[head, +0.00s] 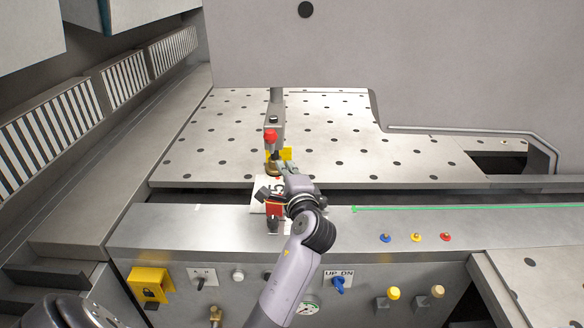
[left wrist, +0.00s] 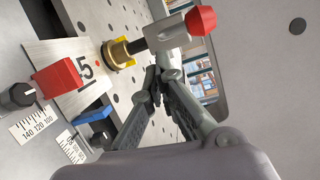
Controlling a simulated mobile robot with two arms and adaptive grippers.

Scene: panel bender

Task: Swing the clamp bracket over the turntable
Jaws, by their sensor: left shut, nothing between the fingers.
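The clamp bracket (head: 273,120) is a grey arm on a post with a red knob (head: 270,136) and a brass foot (head: 272,169). In the left wrist view the bracket (left wrist: 168,38) carries its red knob (left wrist: 200,20) at the top, and the brass foot (left wrist: 117,55) is by a pale plate (left wrist: 62,52) marked with a 5. No separate turntable can be made out. My left gripper (head: 287,177) is shut and empty beside the bracket. Its fingertips (left wrist: 161,76) are just below the bracket in the left wrist view; contact is unclear. My right gripper is not in view.
A red block (left wrist: 55,76) and a black knob (left wrist: 18,95) sit near the printed scales. The perforated table (head: 370,145) is mostly clear. The front panel has switches, a yellow lock box (head: 151,284) and a blue UP/DN knob (head: 338,284). A large grey housing (head: 440,60) stands behind.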

